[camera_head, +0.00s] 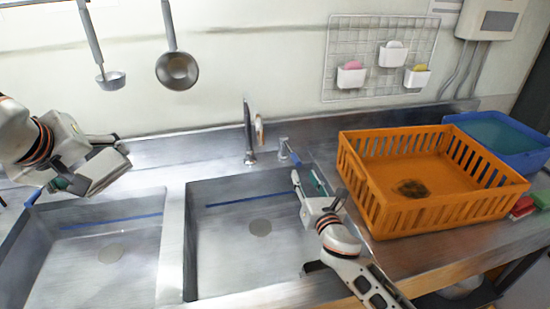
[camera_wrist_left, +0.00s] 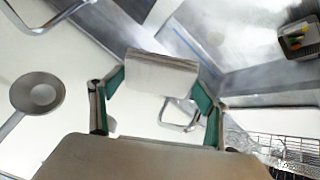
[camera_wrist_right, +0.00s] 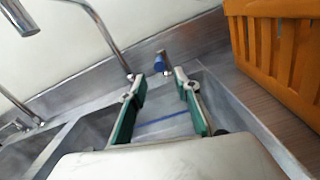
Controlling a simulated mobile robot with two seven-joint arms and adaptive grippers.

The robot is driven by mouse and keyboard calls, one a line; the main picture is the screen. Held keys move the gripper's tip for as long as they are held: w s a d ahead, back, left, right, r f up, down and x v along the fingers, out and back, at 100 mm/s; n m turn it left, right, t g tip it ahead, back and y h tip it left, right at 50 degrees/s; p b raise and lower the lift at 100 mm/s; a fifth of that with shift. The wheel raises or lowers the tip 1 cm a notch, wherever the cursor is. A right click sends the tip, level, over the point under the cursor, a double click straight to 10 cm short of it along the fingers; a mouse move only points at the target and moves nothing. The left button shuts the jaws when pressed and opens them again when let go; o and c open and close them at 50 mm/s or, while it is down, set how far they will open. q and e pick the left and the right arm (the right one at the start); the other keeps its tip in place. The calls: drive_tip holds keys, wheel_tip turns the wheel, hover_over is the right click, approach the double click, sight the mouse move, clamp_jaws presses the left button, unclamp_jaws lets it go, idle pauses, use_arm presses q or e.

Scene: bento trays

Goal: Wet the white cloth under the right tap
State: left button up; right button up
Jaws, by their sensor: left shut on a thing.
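The white cloth (camera_head: 106,168) looks like a flat, pale folded piece held in my left gripper (camera_head: 92,164), above the back of the left basin. The left wrist view shows the cloth (camera_wrist_left: 163,73) between the green-padded fingers. The right tap (camera_head: 248,130) stands behind the right basin (camera_head: 222,262), with a blue-ended lever (camera_head: 287,150) to its right. My right gripper (camera_head: 308,181) is over the right basin's right edge, in front of that lever. In the right wrist view its fingers are apart and empty, and the blue lever end (camera_wrist_right: 160,63) shows beyond them.
An orange crate (camera_head: 403,218) stands right of the right basin, close to my right arm. A blue bin (camera_head: 508,155) is behind it. A ladle (camera_head: 110,80) and a pan-like strainer (camera_head: 177,70) hang on the wall. Both basins look empty; the left basin (camera_head: 105,280) is clear.

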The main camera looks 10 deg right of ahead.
sight(296, 160)
drive_tip(key=w+b, duration=0.1)
drive_tip(key=w, duration=0.9)
drive_tip(key=shift+a, duration=0.1)
clamp_jaws()
